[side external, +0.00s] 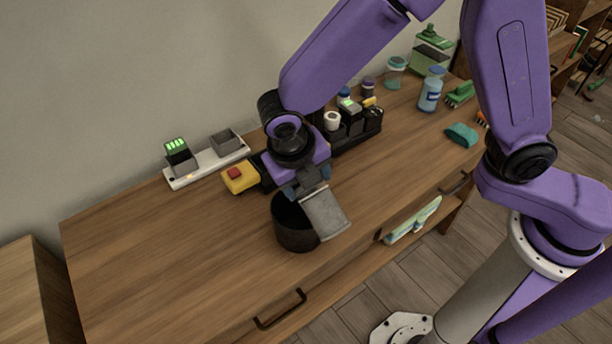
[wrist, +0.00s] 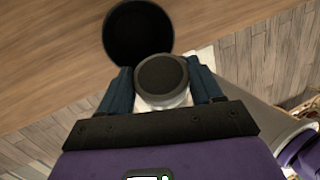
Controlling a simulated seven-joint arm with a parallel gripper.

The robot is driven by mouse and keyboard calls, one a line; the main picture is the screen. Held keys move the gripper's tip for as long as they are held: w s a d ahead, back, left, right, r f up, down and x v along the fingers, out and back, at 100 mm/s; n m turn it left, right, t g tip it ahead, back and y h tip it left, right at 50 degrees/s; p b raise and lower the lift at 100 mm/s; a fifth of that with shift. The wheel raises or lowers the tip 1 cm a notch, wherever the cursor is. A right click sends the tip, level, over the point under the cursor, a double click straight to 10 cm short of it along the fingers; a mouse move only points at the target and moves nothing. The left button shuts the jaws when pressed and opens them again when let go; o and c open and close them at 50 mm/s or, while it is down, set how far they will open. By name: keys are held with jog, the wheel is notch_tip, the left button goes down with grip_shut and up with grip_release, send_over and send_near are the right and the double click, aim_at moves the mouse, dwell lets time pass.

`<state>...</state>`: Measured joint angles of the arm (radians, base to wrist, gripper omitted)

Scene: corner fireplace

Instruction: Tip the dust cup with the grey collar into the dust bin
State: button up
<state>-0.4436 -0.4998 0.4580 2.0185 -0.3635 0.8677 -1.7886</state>
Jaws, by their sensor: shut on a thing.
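My gripper (side external: 312,190) is shut on the dust cup (side external: 327,214), a grey see-through cylinder. In the side view the cup is tilted, to the right of the black dust bin (side external: 289,235) and partly overlapping its rim. In the wrist view the cup (wrist: 161,82) sits between my two fingers (wrist: 163,92), its round dark end with a grey rim facing the camera. The bin's dark opening (wrist: 138,33) lies just beyond it. I cannot tell whether cup and bin touch, or what the cup holds.
A yellow box with a red button (side external: 239,178) and a white charging strip (side external: 207,165) stand behind the bin. A black rack (side external: 364,127) with small items is further right. The left of the wooden tabletop (side external: 150,250) is clear. The front edge is close by.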

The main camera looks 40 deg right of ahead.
jog(key=shift+f+g, duration=0.25)
jog(key=shift+g, duration=0.05)
dwell(0.4)
jog(key=shift+f, duration=0.15)
jog(key=shift+w+f+g, duration=0.1)
jog(key=shift+g, duration=0.2)
jog(key=shift+f+g, duration=0.2)
jog(key=shift+g, duration=0.1)
jog(key=shift+f+g, duration=0.25)
jog(key=shift+g, duration=0.05)
dwell(0.4)
jog(key=shift+f, duration=0.1)
jog(key=shift+w+f, duration=0.1)
dwell(0.5)
jog(key=shift+f+g, duration=0.25)
jog(key=shift+g, duration=0.25)
jog(key=shift+f, duration=0.1)
